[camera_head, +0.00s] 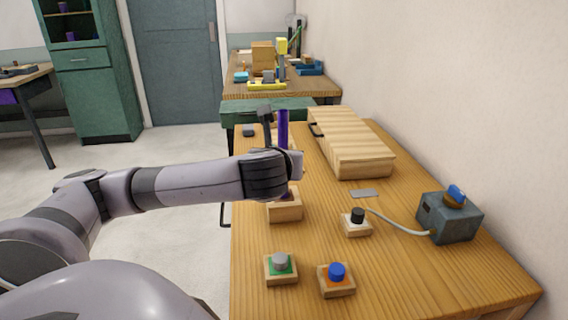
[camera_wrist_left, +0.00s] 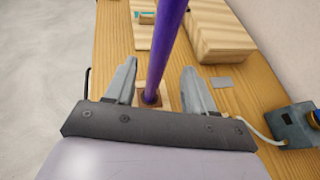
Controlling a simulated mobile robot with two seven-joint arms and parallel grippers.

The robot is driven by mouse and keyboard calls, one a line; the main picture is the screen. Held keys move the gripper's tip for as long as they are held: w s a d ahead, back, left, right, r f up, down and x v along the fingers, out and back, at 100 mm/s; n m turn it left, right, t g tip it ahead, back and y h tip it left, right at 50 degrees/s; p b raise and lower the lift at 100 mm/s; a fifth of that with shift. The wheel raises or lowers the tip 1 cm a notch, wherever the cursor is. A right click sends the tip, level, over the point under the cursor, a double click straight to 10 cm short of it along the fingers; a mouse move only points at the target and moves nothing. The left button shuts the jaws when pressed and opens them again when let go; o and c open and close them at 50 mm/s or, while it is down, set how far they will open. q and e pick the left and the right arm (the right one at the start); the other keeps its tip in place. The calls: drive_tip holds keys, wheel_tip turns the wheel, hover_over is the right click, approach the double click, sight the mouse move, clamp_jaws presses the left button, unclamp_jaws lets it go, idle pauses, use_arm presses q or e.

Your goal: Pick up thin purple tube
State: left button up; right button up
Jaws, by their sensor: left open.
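The thin purple tube (camera_head: 283,128) stands upright in a wooden block (camera_head: 285,210) on the table, partly hidden behind my left wrist in the head view. In the left wrist view the tube (camera_wrist_left: 167,45) runs down between the two fingers into the block's hole. My left gripper (camera_wrist_left: 160,80) is open, with one finger on each side of the tube and a visible gap to each. In the head view my left arm reaches in from the left, and its fingers are mostly hidden. My right gripper is not in view.
A slatted wooden box (camera_head: 350,145) stands behind on the right. Nearer are a block with a black knob (camera_head: 357,216), a grey-knob block (camera_head: 280,264), a blue-knob block (camera_head: 337,274) and a grey device (camera_head: 449,218) with a cable. The table's front right is clear.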

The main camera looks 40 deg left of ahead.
use_arm(q)
drive_tip(key=x, duration=0.6)
drive_tip(key=shift+f, duration=0.35)
drive_tip(key=shift+s, duration=0.1)
clamp_jaws()
